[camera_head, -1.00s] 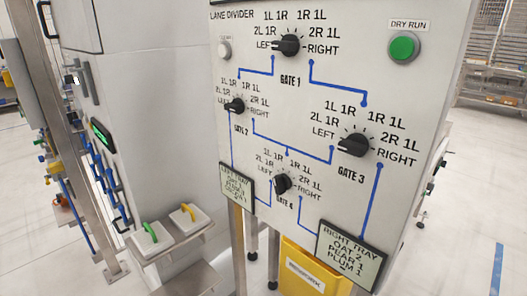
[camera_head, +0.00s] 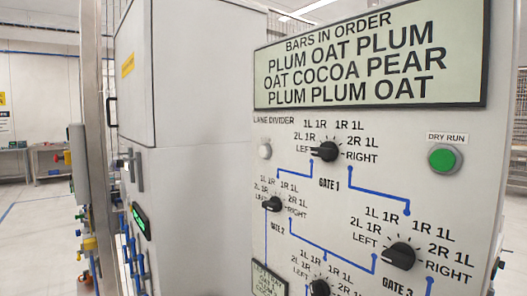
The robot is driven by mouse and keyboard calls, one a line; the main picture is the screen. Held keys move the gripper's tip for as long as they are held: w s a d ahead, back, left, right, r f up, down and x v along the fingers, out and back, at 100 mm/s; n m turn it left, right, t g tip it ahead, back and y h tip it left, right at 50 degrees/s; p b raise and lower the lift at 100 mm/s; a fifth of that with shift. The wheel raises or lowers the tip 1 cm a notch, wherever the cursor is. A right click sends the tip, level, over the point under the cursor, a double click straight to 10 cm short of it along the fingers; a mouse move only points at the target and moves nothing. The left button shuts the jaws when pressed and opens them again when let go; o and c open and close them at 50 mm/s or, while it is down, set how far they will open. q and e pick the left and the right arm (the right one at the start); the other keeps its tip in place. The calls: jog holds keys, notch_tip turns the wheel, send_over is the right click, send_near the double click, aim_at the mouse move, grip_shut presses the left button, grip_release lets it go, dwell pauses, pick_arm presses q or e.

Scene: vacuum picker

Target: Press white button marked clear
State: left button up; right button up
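A small white round button (camera_head: 265,151) sits on the upper left of the white lane divider panel (camera_head: 225,190), left of the Gate 1 dial (camera_head: 327,151). Its marking is too faint to read. A green button (camera_head: 442,159) labelled DRY RUN is at the panel's right. The Gate 2 dial (camera_head: 272,204) and Gate 3 dial (camera_head: 400,256) are below, with another black dial (camera_head: 319,288) at the bottom edge. Neither of my grippers is in view.
A sign (camera_head: 370,62) above the panel lists bars in order: plum oat plum, oat cocoa pear, plum plum oat. A tall white cabinet (camera_head: 185,75) stands left of the panel. A small tray label (camera_head: 268,280) is partly cut off below.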

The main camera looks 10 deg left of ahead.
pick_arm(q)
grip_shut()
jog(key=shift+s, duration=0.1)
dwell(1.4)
